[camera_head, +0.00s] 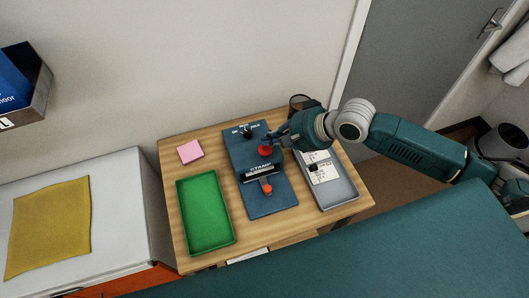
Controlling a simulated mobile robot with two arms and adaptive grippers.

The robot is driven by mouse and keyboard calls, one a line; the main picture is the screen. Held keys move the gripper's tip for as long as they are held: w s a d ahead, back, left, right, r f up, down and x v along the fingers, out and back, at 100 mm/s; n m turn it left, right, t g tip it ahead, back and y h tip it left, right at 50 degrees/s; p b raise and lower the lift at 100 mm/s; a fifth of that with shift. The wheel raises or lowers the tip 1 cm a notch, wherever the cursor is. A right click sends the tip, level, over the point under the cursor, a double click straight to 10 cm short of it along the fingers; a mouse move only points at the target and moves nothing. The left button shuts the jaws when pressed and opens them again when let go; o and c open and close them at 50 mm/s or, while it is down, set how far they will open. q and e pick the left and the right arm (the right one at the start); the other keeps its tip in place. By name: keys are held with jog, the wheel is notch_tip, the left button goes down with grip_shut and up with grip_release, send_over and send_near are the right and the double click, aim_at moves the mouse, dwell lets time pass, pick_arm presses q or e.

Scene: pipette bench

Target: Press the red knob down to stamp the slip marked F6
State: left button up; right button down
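The dark blue stamping device (246,155) stands on the wooden table. A red knob (265,150) sits at its upper right, and a smaller orange-red part (267,189) is lower down on the same device. My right gripper (277,142) comes in from the right, with its fingertips close beside or over the red knob. I cannot tell whether they touch it, nor whether the fingers are open or shut. White slips (325,174) with dark print lie in the grey tray on the right. The print is too small to read, so I cannot pick out F6. My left gripper is out of view.
An empty green tray (187,217) lies left of the device, with a pink pad (190,151) behind it. The grey tray (340,190) is on the right. A dark round container (299,101) stands at the table's back, partly behind my arm.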

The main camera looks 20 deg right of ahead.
aim_at(268, 147)
jog(key=shift+f, duration=0.1)
jog(key=shift+f, duration=0.35)
jog(key=shift+s+f, duration=0.1)
jog(key=shift+f, duration=1.5)
dwell(1.2)
jog(key=shift+r, duration=0.1)
jog(key=shift+r+p, duration=1.9)
jog(key=shift+p, duration=0.6)
